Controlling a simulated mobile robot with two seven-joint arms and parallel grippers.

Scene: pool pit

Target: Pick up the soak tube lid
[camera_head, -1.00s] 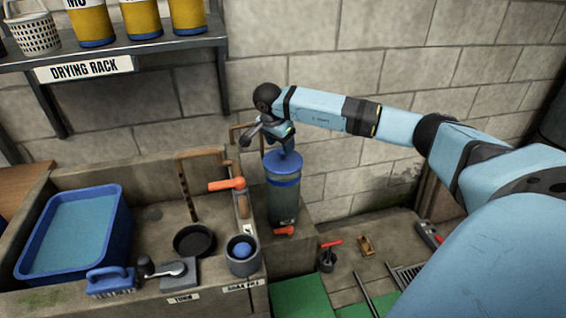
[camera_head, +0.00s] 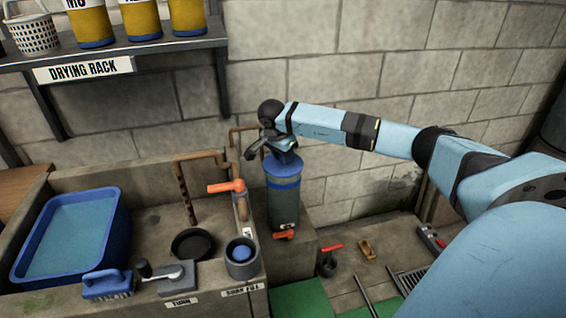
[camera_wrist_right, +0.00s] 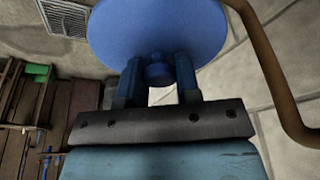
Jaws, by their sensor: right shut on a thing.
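The soak tube lid (camera_head: 283,169) is a blue disc with a small knob on top. It sits at the top of the upright dark soak tube (camera_head: 284,208); I cannot tell whether there is any gap under it. My right gripper (camera_head: 284,152) is above the lid, pointing down, shut on its knob. In the right wrist view the lid (camera_wrist_right: 150,28) fills the top middle, and the two fingers of the gripper (camera_wrist_right: 158,78) stand on either side of the knob. The tube is hidden behind the lid there. My left gripper is not in view.
A stone sink with a blue water tub (camera_head: 72,235), a blue brush (camera_head: 107,284) and a grey cup (camera_head: 242,259) lies left of the tube. A red-handled tap (camera_head: 226,187) and copper pipes are close beside it. A block wall stands behind; the drying rack (camera_head: 120,62) hangs upper left.

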